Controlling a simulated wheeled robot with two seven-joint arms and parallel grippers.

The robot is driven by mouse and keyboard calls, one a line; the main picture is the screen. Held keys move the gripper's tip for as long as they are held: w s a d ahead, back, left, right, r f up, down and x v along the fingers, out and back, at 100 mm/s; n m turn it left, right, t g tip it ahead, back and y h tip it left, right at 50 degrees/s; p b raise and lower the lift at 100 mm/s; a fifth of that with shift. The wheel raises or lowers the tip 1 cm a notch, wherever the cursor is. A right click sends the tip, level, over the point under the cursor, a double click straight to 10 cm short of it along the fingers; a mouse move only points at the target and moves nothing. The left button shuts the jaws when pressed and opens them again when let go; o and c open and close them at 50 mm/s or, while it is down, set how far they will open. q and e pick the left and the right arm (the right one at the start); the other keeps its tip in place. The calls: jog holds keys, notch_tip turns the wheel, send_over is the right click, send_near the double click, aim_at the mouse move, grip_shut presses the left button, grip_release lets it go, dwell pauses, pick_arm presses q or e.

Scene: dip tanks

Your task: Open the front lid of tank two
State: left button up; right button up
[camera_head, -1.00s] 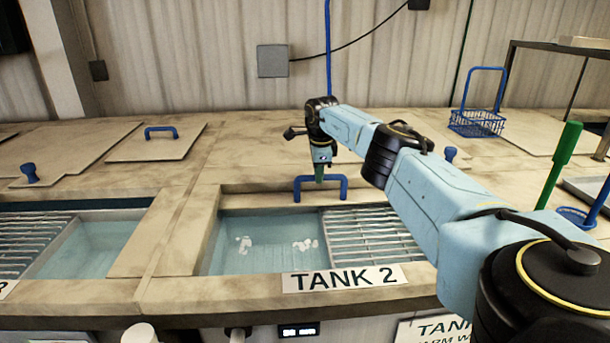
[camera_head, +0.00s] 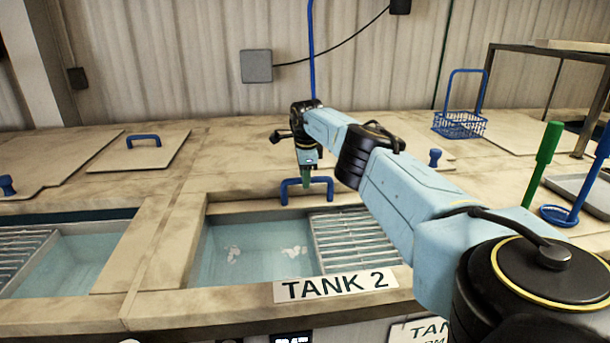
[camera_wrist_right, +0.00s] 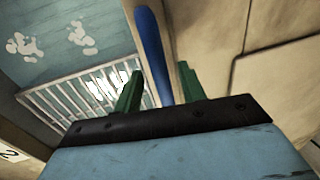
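Tank two stands at the centre, marked by its TANK 2 label (camera_head: 336,285). Its front opening is uncovered and shows water (camera_head: 255,248) and a metal grate (camera_head: 350,238). A blue handle (camera_head: 329,190) stands at the back edge of this opening; the lid panel under it is hard to make out. My right gripper (camera_head: 306,182) points down at the middle of the handle. In the right wrist view its green fingers (camera_wrist_right: 160,88) are on either side of the blue bar (camera_wrist_right: 152,50), with gaps visible. My left gripper is out of view.
A closed lid with a blue handle (camera_head: 143,140) lies back left. A blue knob (camera_head: 435,158) and a blue wire basket (camera_head: 459,124) stand back right. A green upright handle (camera_head: 542,160) is at the right. The neighbouring tank (camera_head: 85,255) at left is also open.

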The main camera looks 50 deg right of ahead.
notch_tip(320, 180, up, 13)
jog(key=s+a, duration=0.1)
jog(key=s, duration=0.1)
jog(key=shift+a+p, duration=0.4)
dwell(0.7)
